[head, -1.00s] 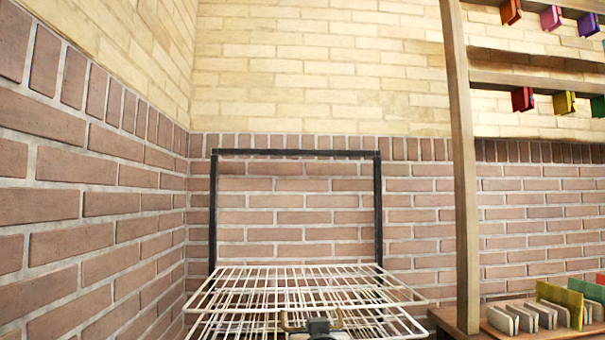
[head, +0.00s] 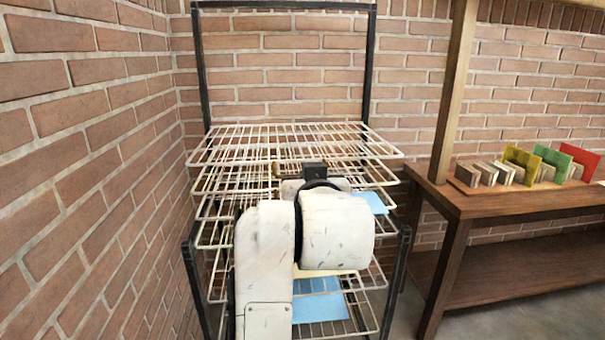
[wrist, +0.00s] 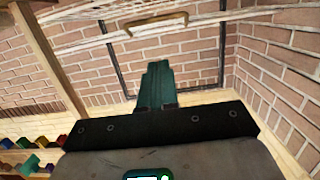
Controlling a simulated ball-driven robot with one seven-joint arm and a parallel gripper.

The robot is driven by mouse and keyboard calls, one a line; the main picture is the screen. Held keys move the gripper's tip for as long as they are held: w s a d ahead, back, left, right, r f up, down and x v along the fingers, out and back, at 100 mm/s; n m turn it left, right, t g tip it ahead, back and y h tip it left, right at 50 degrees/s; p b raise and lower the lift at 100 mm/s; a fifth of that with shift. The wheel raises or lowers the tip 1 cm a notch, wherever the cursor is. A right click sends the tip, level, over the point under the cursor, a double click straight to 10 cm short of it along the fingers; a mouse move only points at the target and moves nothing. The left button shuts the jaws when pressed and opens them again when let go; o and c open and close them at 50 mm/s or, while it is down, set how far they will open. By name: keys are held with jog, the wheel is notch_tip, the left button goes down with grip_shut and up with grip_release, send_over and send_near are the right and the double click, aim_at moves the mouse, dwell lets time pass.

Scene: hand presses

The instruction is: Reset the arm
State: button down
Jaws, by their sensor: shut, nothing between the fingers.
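My gripper shows in the wrist view with its dark teal fingers (wrist: 156,84) together and nothing between them. In the head view my white arm stands in front of the drying rack and hides the gripper's fingers. The rack has a black frame and several white wire shelves (head: 290,135). In the wrist view a tan bar handle (wrist: 157,23) shows beyond the fingertips, apart from them in the picture, near the white wires. How near the fingers are to the rack is hard to tell.
Blue sheets (head: 318,300) lie on lower shelves, partly behind my arm. A wooden bench (head: 490,205) at the right bears a tray with upright coloured cards (head: 550,160). A brick wall (head: 80,180) closes the left side. Some floor shows between rack and bench.

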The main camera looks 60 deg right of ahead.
jog(key=shift+s+a, duration=0.15)
jog(key=shift+a, duration=0.05)
jog(key=a+f+n+g+y, duration=0.1)
jog(key=a+f+n+y, duration=0.25)
jog(key=f, duration=0.75)
jog(key=a+f+n+g+y, duration=0.1)
jog(key=a+f+n+y, duration=0.2)
jog(key=f, duration=0.8)
jog(key=s+a+f+n+g+y, duration=0.25)
jog(key=s+a+f+g, duration=0.2)
jog(key=s+f, duration=0.6)
jog(key=s+a+f+n+g+y, duration=0.1)
jog(key=s+a+f+g+y, duration=0.2)
jog(key=s+a+f, duration=0.5)
notch_tip(320, 180, up, 18)
jog(key=s+d+p, duration=0.1)
jog(key=d+p, duration=0.1)
jog(key=p, duration=1.9)
jog(key=shift+f, duration=0.25)
jog(key=shift+s, duration=0.1)
